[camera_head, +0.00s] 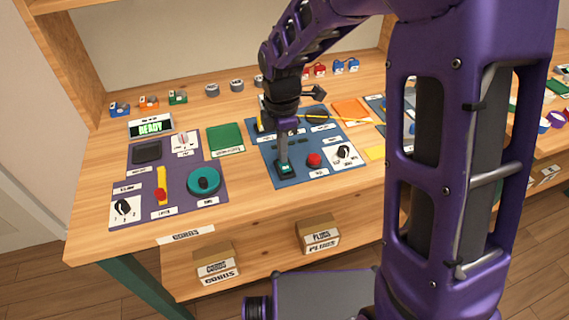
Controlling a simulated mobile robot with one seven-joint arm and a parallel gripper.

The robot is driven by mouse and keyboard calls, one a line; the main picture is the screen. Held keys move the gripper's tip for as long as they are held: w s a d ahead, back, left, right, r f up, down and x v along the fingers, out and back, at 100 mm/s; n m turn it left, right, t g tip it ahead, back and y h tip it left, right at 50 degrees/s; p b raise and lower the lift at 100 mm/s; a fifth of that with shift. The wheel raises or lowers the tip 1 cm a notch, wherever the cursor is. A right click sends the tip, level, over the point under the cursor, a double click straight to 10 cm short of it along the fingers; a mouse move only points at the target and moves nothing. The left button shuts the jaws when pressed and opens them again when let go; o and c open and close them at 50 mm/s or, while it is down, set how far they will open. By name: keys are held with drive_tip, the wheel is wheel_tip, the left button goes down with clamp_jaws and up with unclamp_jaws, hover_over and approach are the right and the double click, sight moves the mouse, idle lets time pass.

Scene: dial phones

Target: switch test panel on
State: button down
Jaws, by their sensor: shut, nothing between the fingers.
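My gripper (283,158) points down over the blue panel (325,175) in the middle of the table. It is shut and empty. Its tip is at or just above a small dark block (284,170) near the panel's front left; I cannot tell whether they touch. To the right on this panel are a red button (314,159) and a white plate with a black knob (344,152). A purple panel (185,175) lies to the left, with a lit green "READY" display (150,127) at its back. The labels are too small to tell which is the test panel.
The purple panel carries a teal dial (204,181), a yellow lever with red end (161,187) and a black knob (124,208). A green mat (225,138) lies between the panels. Boxes (217,263) stand on the lower shelf. My arm hides much of the right side.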

drive_tip(key=shift+r, duration=0.1)
wheel_tip(320, 180, up, 7)
drive_tip(key=p, duration=0.6)
idle(0.6)
